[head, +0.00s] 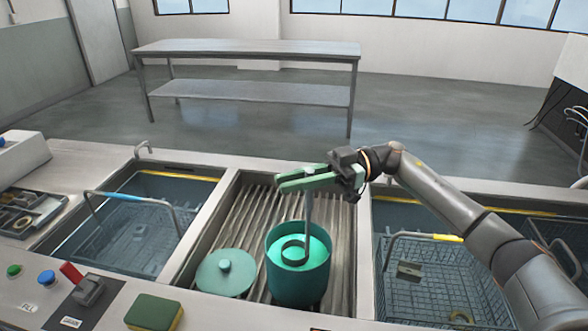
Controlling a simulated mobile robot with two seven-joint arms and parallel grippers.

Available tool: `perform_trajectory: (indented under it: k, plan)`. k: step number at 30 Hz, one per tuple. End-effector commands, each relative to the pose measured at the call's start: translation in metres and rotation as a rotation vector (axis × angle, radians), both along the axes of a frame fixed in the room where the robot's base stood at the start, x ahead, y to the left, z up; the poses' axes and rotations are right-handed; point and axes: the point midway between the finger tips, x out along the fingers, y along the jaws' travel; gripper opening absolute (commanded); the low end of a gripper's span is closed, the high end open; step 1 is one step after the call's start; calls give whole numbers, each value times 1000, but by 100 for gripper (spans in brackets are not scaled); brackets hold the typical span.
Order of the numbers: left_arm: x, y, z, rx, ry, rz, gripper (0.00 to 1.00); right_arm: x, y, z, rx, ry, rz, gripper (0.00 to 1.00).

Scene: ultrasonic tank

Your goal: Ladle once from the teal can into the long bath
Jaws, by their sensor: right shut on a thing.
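The teal can (298,281) stands open on the ribbed drainboard, with bright teal liquid inside. A ladle (308,212) hangs upright from my right gripper (290,182), its round bowl down inside the can at the liquid. My right gripper is shut on the top of the ladle's handle, above the can. A bath (430,285) with a yellow-handled wire basket lies right of the drainboard. Another bath (175,190) with a blue-handled basket lies to the left. I cannot tell from this view which is the long bath. My left gripper is not in view.
A teal lid (226,274) lies left of the can on the drainboard (255,205). A green and yellow sponge (153,313) and a red-handled switch (85,285) are on the front ledge. My right arm crosses above the right bath. A steel table (250,50) stands behind.

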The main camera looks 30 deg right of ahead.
Motion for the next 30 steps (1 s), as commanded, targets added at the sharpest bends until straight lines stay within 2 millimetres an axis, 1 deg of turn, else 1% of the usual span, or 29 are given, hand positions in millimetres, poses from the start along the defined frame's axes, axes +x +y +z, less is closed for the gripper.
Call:
perform_trajectory:
  k: [1,9,15,21,30]
  plan:
    - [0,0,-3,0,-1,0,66,0,0,-7,1,2,0,0]
    - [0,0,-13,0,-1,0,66,0,0,-36,2,1,0,0]
    - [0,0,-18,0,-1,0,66,0,0,-51,2,0,1,0]
    - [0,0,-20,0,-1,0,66,0,0,-56,2,0,1,0]
    - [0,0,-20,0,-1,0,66,0,0,-57,2,0,1,0]
